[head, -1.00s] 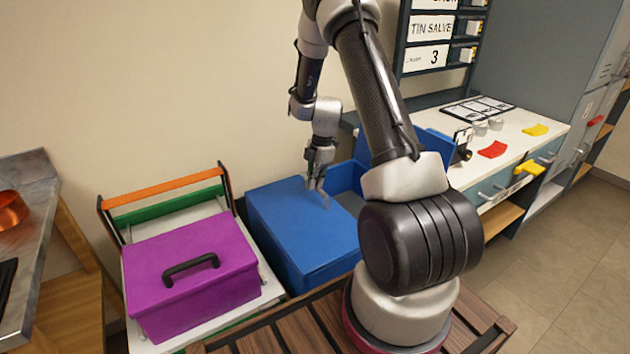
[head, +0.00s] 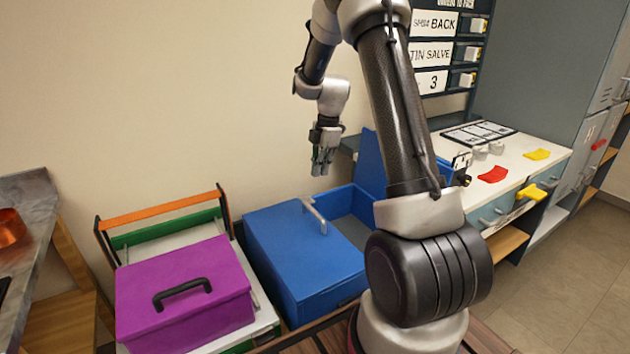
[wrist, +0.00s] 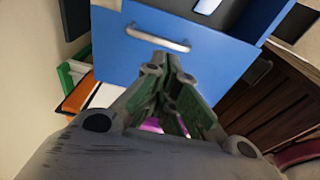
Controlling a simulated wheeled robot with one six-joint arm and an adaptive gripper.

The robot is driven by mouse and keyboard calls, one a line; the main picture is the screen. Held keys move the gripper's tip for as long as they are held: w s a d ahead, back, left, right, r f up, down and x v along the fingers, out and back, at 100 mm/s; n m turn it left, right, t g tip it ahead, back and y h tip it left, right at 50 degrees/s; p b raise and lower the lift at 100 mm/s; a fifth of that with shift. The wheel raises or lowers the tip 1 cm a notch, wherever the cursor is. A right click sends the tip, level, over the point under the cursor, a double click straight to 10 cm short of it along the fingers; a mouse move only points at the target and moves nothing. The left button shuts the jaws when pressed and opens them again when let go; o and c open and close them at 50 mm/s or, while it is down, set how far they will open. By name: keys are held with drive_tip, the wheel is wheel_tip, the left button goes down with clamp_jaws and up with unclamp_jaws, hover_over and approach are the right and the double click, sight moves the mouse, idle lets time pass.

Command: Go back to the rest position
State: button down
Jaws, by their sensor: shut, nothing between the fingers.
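My gripper (head: 321,168) hangs fingers down above the blue box (head: 296,262) in the head view, apart from it. Its fingers are together with nothing between them. In the wrist view my gripper (wrist: 172,65) points towards the blue box (wrist: 215,75), whose light grey bar handle (wrist: 158,38) lies just beyond the fingertips. The handle (head: 315,215) also shows in the head view on top of the blue box, free of my gripper. Part of the blue box is hidden behind my arm.
A purple case (head: 185,300) with a black handle stands left of the blue box, before an orange and green rack (head: 165,215). A white counter (head: 520,172) with red and yellow pieces lies to the right. The wall above the boxes is bare.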

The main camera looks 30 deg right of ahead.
drive_tip(key=s+a+r+m+t, duration=0.1)
drive_tip(key=s+a+r+m, duration=0.1)
drive_tip(key=s+r+m, duration=0.4)
drive_tip(key=s+a+r+m+t+h, duration=0.1)
drive_tip(key=s+r+m, duration=0.5)
drive_tip(key=s, duration=0.9)
drive_tip(key=s+a+r+m+t, duration=0.2)
drive_tip(key=s+a+r+m, duration=0.2)
drive_tip(key=s, duration=0.7)
wheel_tip(320, 180, up, 4)
drive_tip(key=shift+f+m+h, duration=0.1)
drive_tip(key=shift+m+h, duration=0.3)
drive_tip(key=shift+m, duration=0.8)
